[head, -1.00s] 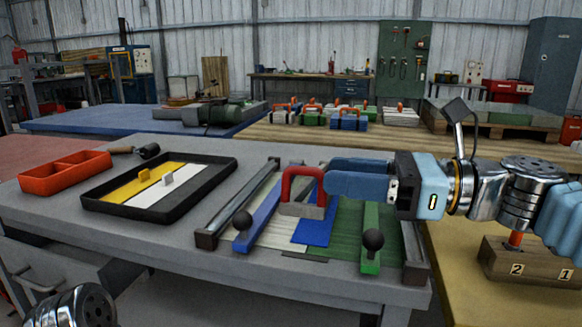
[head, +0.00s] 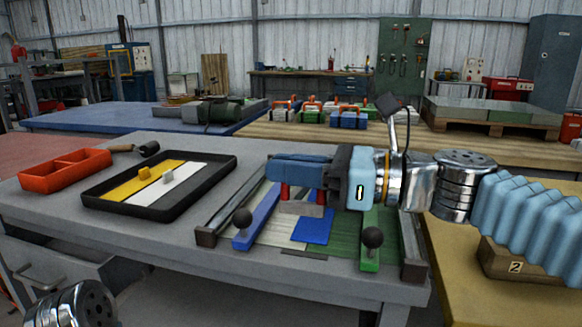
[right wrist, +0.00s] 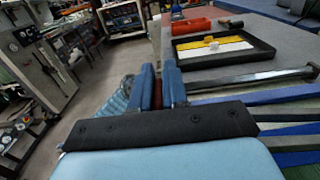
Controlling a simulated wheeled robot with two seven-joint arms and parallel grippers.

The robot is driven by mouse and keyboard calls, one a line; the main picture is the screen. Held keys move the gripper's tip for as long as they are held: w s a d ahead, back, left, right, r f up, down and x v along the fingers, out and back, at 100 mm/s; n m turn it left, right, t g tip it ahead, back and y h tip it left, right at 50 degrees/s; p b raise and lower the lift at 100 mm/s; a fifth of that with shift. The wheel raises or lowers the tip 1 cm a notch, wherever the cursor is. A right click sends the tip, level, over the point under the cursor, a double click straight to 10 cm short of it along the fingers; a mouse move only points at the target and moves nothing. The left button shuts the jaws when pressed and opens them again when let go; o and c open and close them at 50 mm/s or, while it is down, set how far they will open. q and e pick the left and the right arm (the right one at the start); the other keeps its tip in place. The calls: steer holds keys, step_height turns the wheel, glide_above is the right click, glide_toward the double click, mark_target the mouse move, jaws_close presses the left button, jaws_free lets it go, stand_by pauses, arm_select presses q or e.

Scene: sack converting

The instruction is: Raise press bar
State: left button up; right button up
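A red handle (head: 320,198) stands on a grey block (head: 300,208) above the fixture between two dark side rails. My right gripper (head: 268,167) reaches in from the right at the height of the handle's top. Its blue fingers hide the handle's top, and only the red uprights show below them. In the right wrist view the fingers (right wrist: 159,72) lie close together with a narrow gap. I cannot tell whether they grip the handle. A blue bar (head: 258,218) and a green bar (head: 370,248), each with a black knob, flank the block. My left gripper is out of view.
A black tray (head: 150,211) with yellow and white strips lies left of the fixture. A red two-part bin (head: 65,170) sits further left. Several coloured handled boxes stand on the table behind.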

jaws_close()
steer(key=shift+w+r+p, duration=0.1)
steer(key=shift+r+p, duration=0.35)
steer(key=shift+r, duration=0.1)
arm_select(q)
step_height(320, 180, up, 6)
steer(key=p, duration=0.5)
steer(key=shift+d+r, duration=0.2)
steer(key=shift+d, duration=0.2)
arm_select(e)
steer(key=w+d+r+m, duration=0.2)
steer(key=w+r, duration=0.4)
steer(key=r, duration=0.2)
steer(key=w+d+r+m, duration=0.2)
steer(key=w+r, duration=0.4)
steer(key=r, duration=0.2)
steer(key=shift+w+r, duration=0.3)
steer(key=shift+r, duration=0.1)
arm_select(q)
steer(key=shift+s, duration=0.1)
arm_select(e)
steer(key=shift+d, duration=0.1)
